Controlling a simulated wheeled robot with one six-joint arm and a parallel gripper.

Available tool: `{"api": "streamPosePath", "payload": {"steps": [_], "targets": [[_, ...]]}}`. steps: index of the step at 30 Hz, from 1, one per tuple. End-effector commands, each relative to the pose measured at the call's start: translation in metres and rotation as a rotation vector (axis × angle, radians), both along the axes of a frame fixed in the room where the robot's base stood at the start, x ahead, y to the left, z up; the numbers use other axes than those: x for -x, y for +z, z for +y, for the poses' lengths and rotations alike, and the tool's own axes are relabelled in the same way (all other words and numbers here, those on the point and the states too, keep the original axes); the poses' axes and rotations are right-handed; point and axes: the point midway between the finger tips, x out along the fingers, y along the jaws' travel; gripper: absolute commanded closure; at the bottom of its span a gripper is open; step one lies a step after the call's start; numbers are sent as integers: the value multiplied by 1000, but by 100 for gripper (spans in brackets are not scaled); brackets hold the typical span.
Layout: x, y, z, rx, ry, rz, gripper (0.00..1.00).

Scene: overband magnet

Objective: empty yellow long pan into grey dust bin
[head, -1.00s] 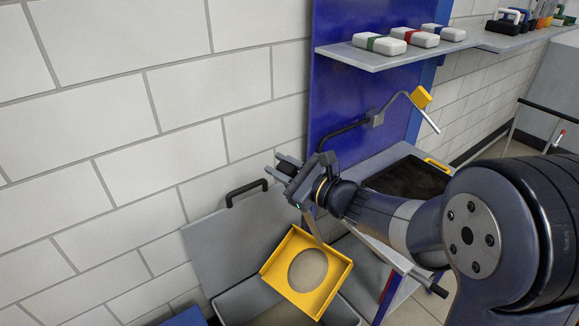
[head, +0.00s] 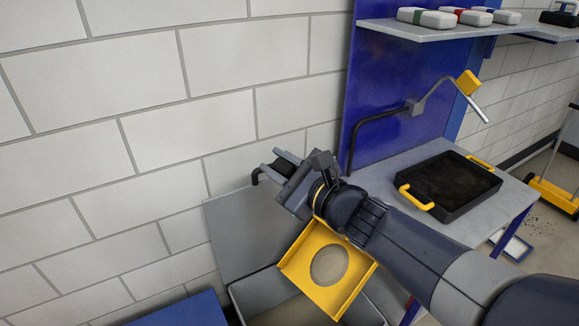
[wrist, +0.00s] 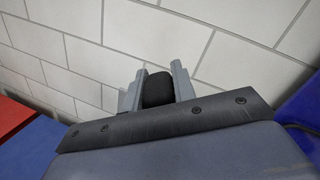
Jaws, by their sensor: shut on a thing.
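The yellow pan (head: 297,267) hangs tilted below my gripper (head: 274,160). A round grey-brown patch (head: 329,265), which looks like dust, lies on its floor. My gripper is shut on a black grip, which looks like the top of the pan's long handle; the grip shows between the fingers in the wrist view (wrist: 157,89). Most of the handle is hidden behind my arm in the head view. The grey dust bin (head: 243,296) stands open below and behind the pan, its grey lid (head: 232,222) raised against the wall. The pan covers part of the bin's opening.
A black tray with yellow handles (head: 452,203) lies on the grey table to the right. A blue surface (head: 190,311) is at lower left. Another yellow tool (head: 556,196) stands far right.

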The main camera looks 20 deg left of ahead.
Motion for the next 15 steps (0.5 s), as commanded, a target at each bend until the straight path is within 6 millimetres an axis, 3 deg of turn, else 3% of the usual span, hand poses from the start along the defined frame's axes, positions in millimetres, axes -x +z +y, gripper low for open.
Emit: {"api": "streamPosePath", "payload": {"steps": [15], "targets": [[45, -14, 22, 33, 4, -80, 100]]}}
